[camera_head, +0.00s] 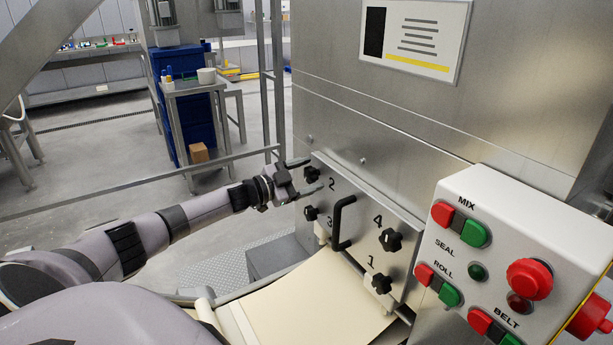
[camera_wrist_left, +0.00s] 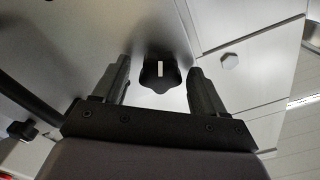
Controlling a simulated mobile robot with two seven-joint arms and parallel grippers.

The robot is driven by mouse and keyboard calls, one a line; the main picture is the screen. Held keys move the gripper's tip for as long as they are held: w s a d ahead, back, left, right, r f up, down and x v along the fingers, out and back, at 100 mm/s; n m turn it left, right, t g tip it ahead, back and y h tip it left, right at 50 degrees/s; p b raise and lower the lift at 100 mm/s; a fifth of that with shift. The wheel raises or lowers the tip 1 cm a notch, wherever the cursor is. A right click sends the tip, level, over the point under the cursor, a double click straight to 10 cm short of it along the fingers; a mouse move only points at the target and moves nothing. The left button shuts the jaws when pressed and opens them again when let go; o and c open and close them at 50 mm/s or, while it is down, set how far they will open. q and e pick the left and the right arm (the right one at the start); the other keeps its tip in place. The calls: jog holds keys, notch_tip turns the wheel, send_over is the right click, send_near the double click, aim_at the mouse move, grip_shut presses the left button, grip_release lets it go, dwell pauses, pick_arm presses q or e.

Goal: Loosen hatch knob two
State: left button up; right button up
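The metal hatch (camera_head: 362,212) carries several black star knobs beside printed numbers. Knob two (camera_head: 312,174) is at its upper left, beside the "2". My left gripper (camera_head: 306,177) reaches it from the left, one finger above and one below. In the left wrist view, knob two (camera_wrist_left: 160,72) with a white mark lies between the two open fingers (camera_wrist_left: 160,82), with a gap on each side. Knob three (camera_head: 311,213), knob four (camera_head: 390,240) and knob one (camera_head: 381,283) sit on the same hatch. My right gripper is not in view.
A black bar handle (camera_head: 342,222) stands out from the hatch middle. A control box (camera_head: 510,255) with red and green buttons is at the right. A cream sheet (camera_head: 318,305) lies below the hatch. A metal rail (camera_head: 130,187) runs behind my left arm.

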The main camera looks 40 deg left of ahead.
pick_arm(q)
jog(key=shift+s, duration=0.1)
jog(key=shift+s+a+f, duration=0.1)
jog(key=shift+s+a, duration=0.1)
jog(key=shift+s, duration=0.35)
jog(key=shift+b+v, duration=0.35)
jog(key=shift+v, duration=2.55)
jog(key=shift+d, duration=0.1)
